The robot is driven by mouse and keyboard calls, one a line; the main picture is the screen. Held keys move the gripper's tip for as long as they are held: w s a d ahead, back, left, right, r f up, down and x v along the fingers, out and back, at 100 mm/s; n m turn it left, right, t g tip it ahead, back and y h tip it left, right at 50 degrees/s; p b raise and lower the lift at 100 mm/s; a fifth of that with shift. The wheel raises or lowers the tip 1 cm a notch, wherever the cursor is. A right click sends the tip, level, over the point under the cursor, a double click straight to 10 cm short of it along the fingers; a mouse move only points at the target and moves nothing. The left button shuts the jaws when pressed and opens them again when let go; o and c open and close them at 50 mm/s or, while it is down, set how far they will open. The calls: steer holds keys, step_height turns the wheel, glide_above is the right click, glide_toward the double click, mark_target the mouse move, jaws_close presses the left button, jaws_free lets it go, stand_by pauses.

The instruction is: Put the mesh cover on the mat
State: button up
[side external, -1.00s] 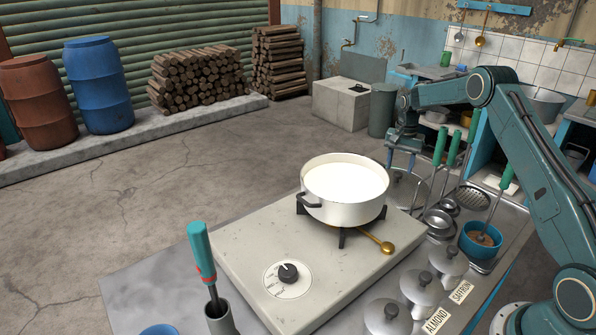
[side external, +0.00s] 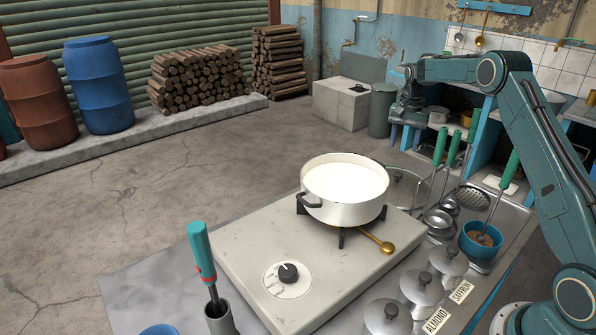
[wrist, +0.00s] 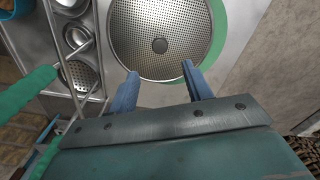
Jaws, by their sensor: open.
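The mesh cover (wrist: 160,30) is a round perforated metal disc with a dark central knob, seen in the wrist view. It overlaps a green round mat (wrist: 229,45), which shows as a crescent along the cover's right side, so the cover lies off-centre to the left.
The milk-filled white pot (side external: 346,190) stands on the stove block. Upright green-handled tools (side external: 455,148) and a tray with ladles (side external: 439,221) stand close to the cover. A blue bowl (side external: 482,240) and lidded pots are nearer the arm base.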

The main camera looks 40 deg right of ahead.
steer(key=s+a+r+n+t, duration=0.1)
steer(key=s+a+r+n, duration=0.2)
steer(key=s+a+r, duration=0.5)
steer(key=s+a+r+n+t, duration=0.2)
steer(key=s+a+r+n, duration=0.1)
steer(key=a+r, duration=0.85)
steer(key=s+a+f+n+t, duration=0.1)
steer(key=s+a+n, duration=0.2)
steer(key=s+a, duration=0.3)
steer(key=s+a+f+n+t, duration=0.1)
steer(key=s+a+n, duration=0.3)
steer(key=s, duration=1.3)
steer(key=shift+a+f+t, duration=0.3)
steer(key=shift+a+f, duration=0.15)
steer(key=shift+a, duration=0.55)
